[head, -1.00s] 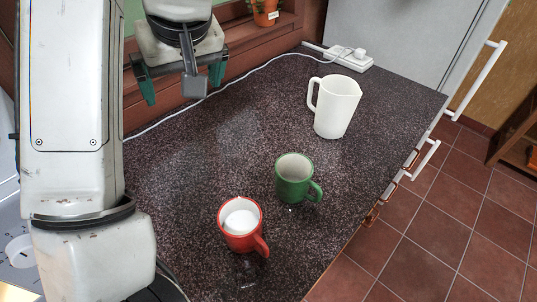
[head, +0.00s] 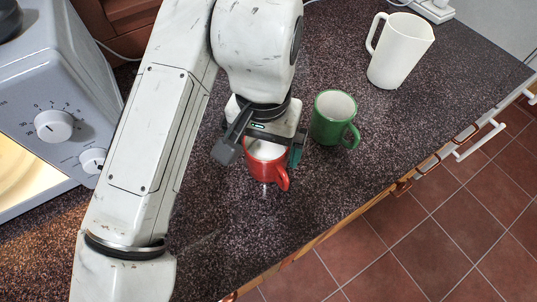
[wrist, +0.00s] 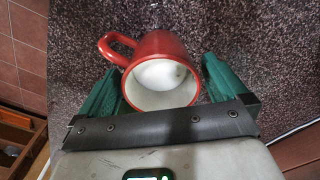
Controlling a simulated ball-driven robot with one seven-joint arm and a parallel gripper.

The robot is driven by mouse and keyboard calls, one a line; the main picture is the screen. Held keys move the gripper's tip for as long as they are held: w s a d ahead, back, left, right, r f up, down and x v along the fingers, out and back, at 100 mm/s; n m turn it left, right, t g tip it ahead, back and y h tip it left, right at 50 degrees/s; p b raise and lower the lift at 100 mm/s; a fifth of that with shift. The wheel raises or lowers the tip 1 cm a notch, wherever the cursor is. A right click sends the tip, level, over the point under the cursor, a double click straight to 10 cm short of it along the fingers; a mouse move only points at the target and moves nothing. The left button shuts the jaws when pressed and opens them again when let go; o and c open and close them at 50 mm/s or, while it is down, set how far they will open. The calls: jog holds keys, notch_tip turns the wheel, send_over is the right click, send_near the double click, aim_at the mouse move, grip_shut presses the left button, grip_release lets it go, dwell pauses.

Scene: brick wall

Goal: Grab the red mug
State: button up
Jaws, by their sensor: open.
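The red mug (head: 268,174) stands upright on the dark speckled counter, its white inside showing and its handle toward the lower right in the head view. My gripper (head: 262,152) is over the mug and hides part of its rim. In the wrist view, my open gripper (wrist: 162,82) has one green finger on each side of the red mug (wrist: 165,44). The handle sticks out to the left, beyond the left finger. I cannot tell whether either finger touches the mug.
A green mug (head: 328,128) stands close to the right of my gripper. A white pitcher (head: 400,52) stands farther back. A grey appliance with dials (head: 55,126) is at the left. The counter's front edge (head: 330,231) runs along the lower right.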

aim_at(266, 158)
notch_tip(266, 158, down, 5)
jog(key=shift+w, duration=0.15)
jog(key=shift+d, duration=0.1)
jog(key=c, duration=1.1)
jog(key=shift+c, duration=0.4)
jog(key=shift+r, duration=0.2)
